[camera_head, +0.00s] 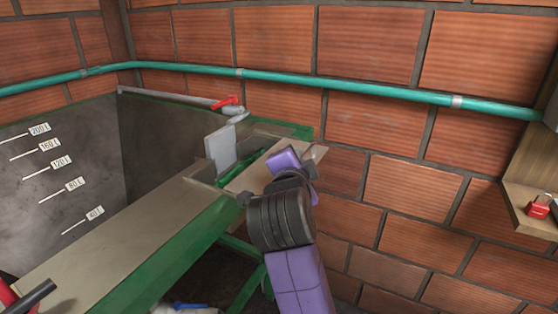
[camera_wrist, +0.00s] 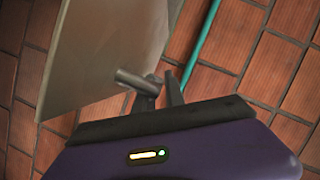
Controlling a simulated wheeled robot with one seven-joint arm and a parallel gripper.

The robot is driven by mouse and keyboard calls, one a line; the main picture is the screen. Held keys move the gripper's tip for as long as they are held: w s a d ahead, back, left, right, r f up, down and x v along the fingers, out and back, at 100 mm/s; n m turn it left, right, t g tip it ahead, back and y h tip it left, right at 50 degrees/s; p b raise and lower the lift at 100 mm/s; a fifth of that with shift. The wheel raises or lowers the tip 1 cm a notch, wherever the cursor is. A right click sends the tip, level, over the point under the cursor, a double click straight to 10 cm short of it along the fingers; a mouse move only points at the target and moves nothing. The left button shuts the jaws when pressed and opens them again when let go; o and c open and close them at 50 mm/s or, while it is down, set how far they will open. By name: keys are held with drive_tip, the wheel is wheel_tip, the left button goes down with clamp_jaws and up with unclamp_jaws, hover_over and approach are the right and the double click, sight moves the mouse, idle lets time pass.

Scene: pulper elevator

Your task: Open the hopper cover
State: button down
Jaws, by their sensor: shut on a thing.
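My gripper (camera_wrist: 160,88) is shut on the end of this handle, one finger on each side. In the head view the plate (camera_head: 250,178) shows at the right end of the green-framed machine, partly covered by my purple arm. The fingers are hidden there behind my wrist.
A long beige panel on a green frame (camera_head: 150,265) runs along the machine. A grey upright plate (camera_head: 220,148) stands beside the cover. A red-handled valve (camera_head: 228,102) is behind. A teal pipe (camera_head: 350,86) crosses the brick wall. A wooden box with a red padlock (camera_head: 538,208) is at right.

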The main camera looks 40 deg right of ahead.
drive_tip(key=shift+s+d, duration=0.3)
drive_tip(key=shift+s, duration=0.55)
drive_tip(key=c, duration=1.7)
unclamp_jaws()
drive_tip(key=b+v, duration=0.1)
drive_tip(key=v, duration=0.7)
